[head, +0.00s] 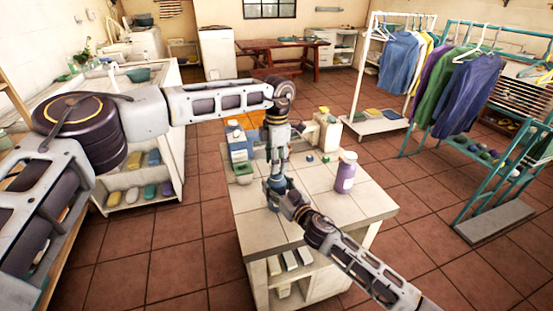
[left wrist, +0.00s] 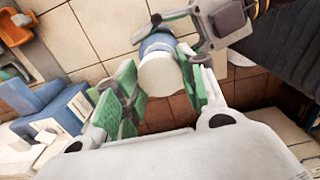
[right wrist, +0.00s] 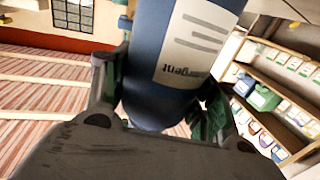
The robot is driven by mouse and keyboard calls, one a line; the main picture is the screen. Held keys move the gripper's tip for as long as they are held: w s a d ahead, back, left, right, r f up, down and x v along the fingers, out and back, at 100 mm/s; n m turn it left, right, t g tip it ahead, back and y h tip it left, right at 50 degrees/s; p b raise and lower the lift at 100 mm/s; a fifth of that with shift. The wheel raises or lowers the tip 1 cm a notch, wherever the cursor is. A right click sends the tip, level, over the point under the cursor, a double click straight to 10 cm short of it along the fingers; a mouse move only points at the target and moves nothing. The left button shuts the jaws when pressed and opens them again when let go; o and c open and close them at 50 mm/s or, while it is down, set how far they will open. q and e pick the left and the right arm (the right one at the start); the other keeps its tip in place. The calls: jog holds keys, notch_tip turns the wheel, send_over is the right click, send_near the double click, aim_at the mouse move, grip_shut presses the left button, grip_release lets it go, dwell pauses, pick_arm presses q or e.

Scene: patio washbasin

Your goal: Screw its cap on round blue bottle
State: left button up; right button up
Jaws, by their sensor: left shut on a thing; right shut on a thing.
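The round blue bottle (right wrist: 150,95) has a white label and stands between the fingers of my right gripper (right wrist: 160,95), which is shut on it. In the head view the bottle (head: 276,184) is mostly hidden by my grippers over the table. My left gripper (left wrist: 157,95) points down from above and is shut on a white cap (left wrist: 160,74). The cap is in line with the top of the blue bottle (left wrist: 157,42) in the left wrist view. I cannot tell whether the cap is seated on the threads.
The table's front is clear. A clothes rack (head: 470,100) stands at the right.

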aim_at(276, 190)
dwell(0.5)
pick_arm(q)
jog(key=shift+f, duration=0.85)
jog(key=shift+f, duration=0.55)
dwell(0.7)
jog(key=m, duration=2.9)
jog(key=shift+w, duration=0.1)
dwell(0.6)
jog(key=o, duration=0.6)
jog(key=shift+f, duration=0.1)
